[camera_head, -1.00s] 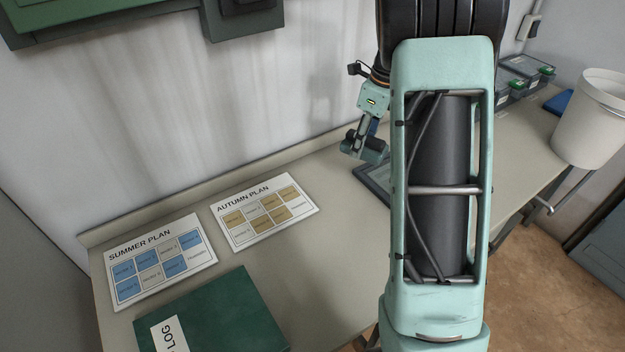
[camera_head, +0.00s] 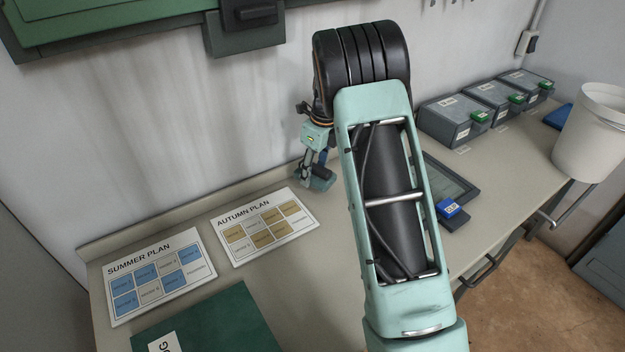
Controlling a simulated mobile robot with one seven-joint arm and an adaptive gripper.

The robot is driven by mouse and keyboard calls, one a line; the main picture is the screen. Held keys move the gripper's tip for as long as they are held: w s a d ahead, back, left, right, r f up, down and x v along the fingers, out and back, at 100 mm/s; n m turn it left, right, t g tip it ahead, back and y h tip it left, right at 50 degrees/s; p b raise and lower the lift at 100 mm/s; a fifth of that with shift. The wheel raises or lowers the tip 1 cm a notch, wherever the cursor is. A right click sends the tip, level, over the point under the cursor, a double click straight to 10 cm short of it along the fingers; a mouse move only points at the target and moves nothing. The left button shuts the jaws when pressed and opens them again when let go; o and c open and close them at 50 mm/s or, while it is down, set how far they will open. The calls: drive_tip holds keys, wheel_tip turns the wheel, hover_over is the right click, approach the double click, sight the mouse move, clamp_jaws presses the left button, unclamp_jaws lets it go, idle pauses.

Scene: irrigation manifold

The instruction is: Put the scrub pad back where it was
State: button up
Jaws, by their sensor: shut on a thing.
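My gripper (camera_head: 316,177) is small in the picture, beyond my forearm and close to the back wall. It points down, low over the bench (camera_head: 215,282) just right of the autumn plan sheet (camera_head: 262,226). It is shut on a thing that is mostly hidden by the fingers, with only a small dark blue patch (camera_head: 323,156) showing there. I take this for the scrub pad, but its shape cannot be made out. Whether it touches the bench is unclear.
The summer plan sheet (camera_head: 158,276) and a green log binder (camera_head: 210,325) lie at the left. A dark tray (camera_head: 462,185) with a blue-topped block (camera_head: 449,209) lies right of my forearm. Lidded boxes (camera_head: 452,118), a blue flat thing (camera_head: 557,117) and a white bucket (camera_head: 592,135) stand further right.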

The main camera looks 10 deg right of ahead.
sight(312, 179)
drive_tip(key=shift+w+a+f, duration=0.1)
drive_tip(key=shift+a+f, duration=0.1)
drive_tip(key=shift+f, duration=1.55)
drive_tip(key=shift+f, duration=0.15)
drive_tip(key=o, duration=1.3)
drive_tip(key=r, duration=0.4)
drive_tip(key=s+d+r, duration=0.1)
drive_tip(key=r, duration=0.7)
drive_tip(key=shift+s+d+r+p, duration=0.15)
drive_tip(key=shift+p, duration=0.2)
